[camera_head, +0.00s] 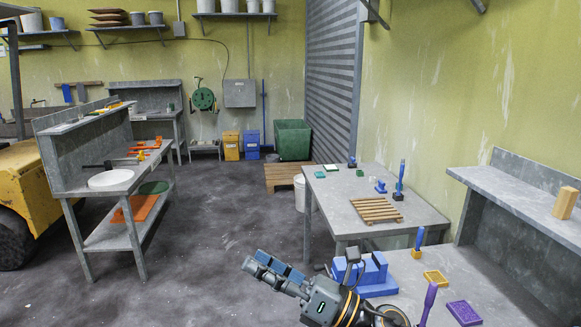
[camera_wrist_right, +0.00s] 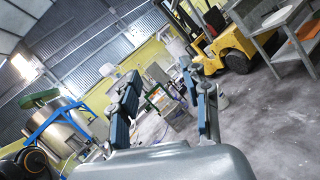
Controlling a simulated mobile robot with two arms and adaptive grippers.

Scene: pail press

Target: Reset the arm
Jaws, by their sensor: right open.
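My right arm comes in at the bottom of the head view, with its gripper (camera_head: 257,262) pointing to the left and up. The gripper is open and empty, held over open floor to the left of the near bench. In the right wrist view its two fingers (camera_wrist_right: 160,74) stand apart with nothing between them. Behind the wrist is a blue press-like block (camera_head: 370,275) on the near bench. My left gripper is in neither view.
The near bench holds a yellow block (camera_head: 435,278), a purple block (camera_head: 464,313) and a purple-handled tool (camera_head: 429,300). A table (camera_head: 340,190) with a wooden slatted rack (camera_head: 377,210) stands beyond. The floor (camera_head: 215,220) to the left is clear. A yellow forklift (camera_wrist_right: 229,45) shows in the wrist view.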

